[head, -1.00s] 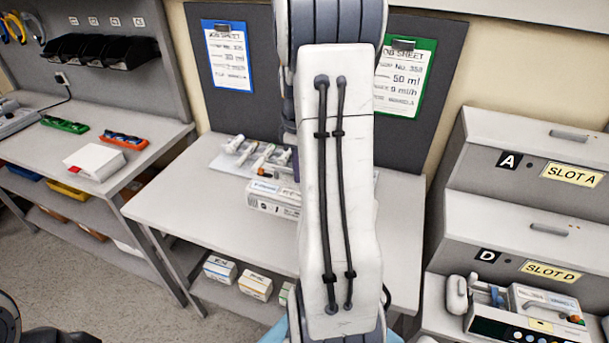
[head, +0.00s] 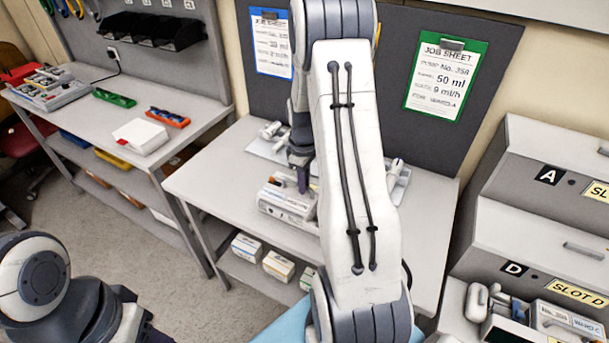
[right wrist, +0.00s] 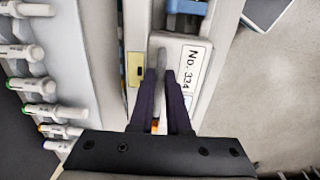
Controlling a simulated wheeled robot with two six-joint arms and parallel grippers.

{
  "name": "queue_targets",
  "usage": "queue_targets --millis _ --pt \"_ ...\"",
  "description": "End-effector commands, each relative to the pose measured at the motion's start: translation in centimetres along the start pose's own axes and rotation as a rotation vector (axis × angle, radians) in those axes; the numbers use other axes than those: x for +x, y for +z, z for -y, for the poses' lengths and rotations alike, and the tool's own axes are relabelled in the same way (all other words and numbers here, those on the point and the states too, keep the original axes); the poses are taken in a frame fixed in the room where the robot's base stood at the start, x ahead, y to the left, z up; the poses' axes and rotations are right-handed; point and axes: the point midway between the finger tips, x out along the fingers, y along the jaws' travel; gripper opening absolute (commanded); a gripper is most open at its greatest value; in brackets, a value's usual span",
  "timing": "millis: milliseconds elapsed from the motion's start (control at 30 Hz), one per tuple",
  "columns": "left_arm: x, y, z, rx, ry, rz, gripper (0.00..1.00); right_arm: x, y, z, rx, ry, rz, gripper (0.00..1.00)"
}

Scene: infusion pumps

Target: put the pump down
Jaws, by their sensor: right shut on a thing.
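The pump (head: 284,204) is a pale box at the middle of the work table (head: 225,190), partly hidden by my right arm. My right gripper (head: 303,181) is at its top. In the right wrist view, the dark fingers (right wrist: 160,82) are shut on the grey handle (right wrist: 161,60) of the pump, whose label (right wrist: 193,66) reads "No. 334". The pump looks upright and at the table top; I cannot tell whether its underside touches. My left gripper is not in view; only part of my left arm shows at lower left.
A tray of several syringes (right wrist: 40,85) lies beside the pump. A blue-framed job sheet (head: 271,45) and a green-framed one (head: 441,78) hang behind. Another pump (head: 565,322) sits by SLOT D at right. Bare table top lies left of the held pump.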

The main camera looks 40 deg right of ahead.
Motion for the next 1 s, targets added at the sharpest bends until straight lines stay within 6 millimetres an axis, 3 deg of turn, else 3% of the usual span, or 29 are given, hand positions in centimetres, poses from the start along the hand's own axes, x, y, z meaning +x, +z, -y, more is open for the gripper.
queue_targets --millis 167,200,233,267,667,1000 --pt "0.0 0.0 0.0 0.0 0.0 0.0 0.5 -0.2 -0.1 -0.1 0.0 0.004 -0.003 0.0" --pt "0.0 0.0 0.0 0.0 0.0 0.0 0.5 0.0 0.0 0.0 0.0 0.001 -0.001 0.3" --pt "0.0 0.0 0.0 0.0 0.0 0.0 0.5 0.0 0.0 0.0 0.0 0.001 -0.001 0.41" --pt "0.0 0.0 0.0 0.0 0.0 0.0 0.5 0.0 0.0 0.0 0.0 0.001 -0.001 0.45" --pt "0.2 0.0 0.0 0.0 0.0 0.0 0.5 -0.8 -0.1 -0.1 0.0 0.005 -0.004 0.45" --pt "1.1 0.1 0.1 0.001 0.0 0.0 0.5 -7.3 -0.1 -0.2 0.0 0.007 -0.006 0.45"
